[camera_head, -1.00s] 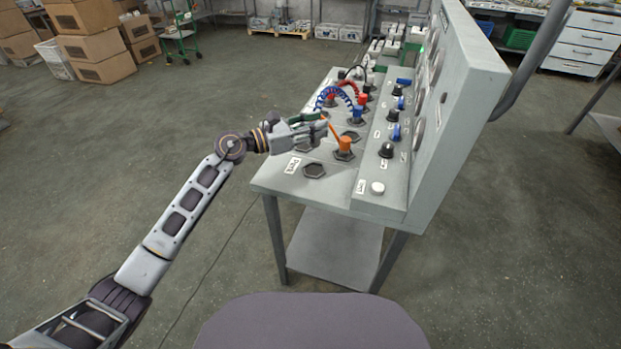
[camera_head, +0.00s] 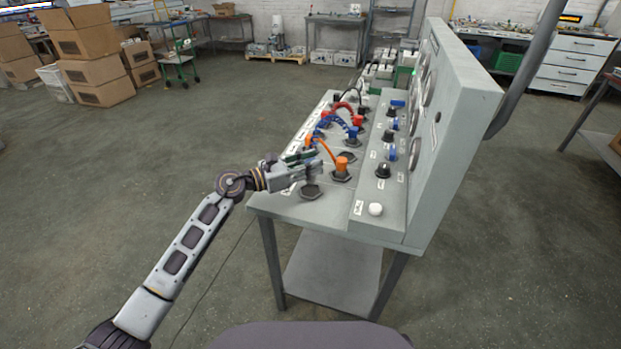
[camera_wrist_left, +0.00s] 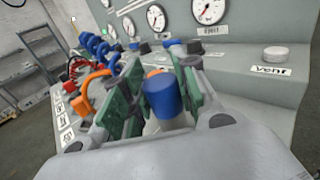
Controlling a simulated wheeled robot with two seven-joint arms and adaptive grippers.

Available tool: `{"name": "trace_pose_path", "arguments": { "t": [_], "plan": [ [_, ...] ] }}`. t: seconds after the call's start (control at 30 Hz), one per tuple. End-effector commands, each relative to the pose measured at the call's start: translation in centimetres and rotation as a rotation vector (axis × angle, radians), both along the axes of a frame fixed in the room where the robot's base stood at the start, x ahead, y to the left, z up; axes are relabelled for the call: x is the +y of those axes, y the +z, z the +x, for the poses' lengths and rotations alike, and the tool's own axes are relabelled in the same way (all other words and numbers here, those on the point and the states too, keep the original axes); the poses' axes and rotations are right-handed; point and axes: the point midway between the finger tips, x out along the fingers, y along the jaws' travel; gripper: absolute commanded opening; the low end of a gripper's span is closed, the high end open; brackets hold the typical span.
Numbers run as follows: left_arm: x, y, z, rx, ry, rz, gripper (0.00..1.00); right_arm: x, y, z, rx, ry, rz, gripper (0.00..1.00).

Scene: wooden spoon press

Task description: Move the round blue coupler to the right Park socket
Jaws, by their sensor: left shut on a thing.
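My left gripper (camera_head: 314,169) is low over the near left part of the grey bench top (camera_head: 275,206), beside the orange coupler (camera_head: 342,168). In the left wrist view a round blue coupler (camera_wrist_left: 164,97) stands between the green-padded fingers of the gripper (camera_wrist_left: 160,90), which are shut on it; its lower part is pale. In the head view the gripper hides the coupler. A dark socket (camera_head: 311,192) shows just under the fingertips; I cannot tell whether the coupler touches it. A small label by this socket is partly covered. The right gripper is not in view.
The orange lead (camera_head: 323,147) arches close behind the gripper. Blue (camera_head: 333,121) and red (camera_head: 342,106) leads lie farther back. Several knobs, such as the black one (camera_head: 383,169), and a white button (camera_head: 376,209) line the right, below the upright gauge panel (camera_head: 455,130).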

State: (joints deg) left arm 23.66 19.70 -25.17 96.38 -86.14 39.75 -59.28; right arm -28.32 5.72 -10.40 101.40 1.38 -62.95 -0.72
Motion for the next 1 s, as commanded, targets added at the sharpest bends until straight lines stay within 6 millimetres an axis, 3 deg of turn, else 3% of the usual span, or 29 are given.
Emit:
{"name": "trace_pose_path", "arguments": {
  "t": [0.47, 0.63, 1.0],
  "plan": [
    [0.0, -0.6, 0.0, 0.000, -0.001, -0.001, 0.03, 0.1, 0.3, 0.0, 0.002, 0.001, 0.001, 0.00],
    [-0.1, -1.9, 0.0, 0.002, -0.001, -0.002, 0.03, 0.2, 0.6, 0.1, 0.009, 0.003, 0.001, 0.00],
    [0.0, -4.5, 0.0, 0.000, 0.000, -0.001, 0.03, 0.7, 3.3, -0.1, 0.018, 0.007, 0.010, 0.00]
  ]
}}
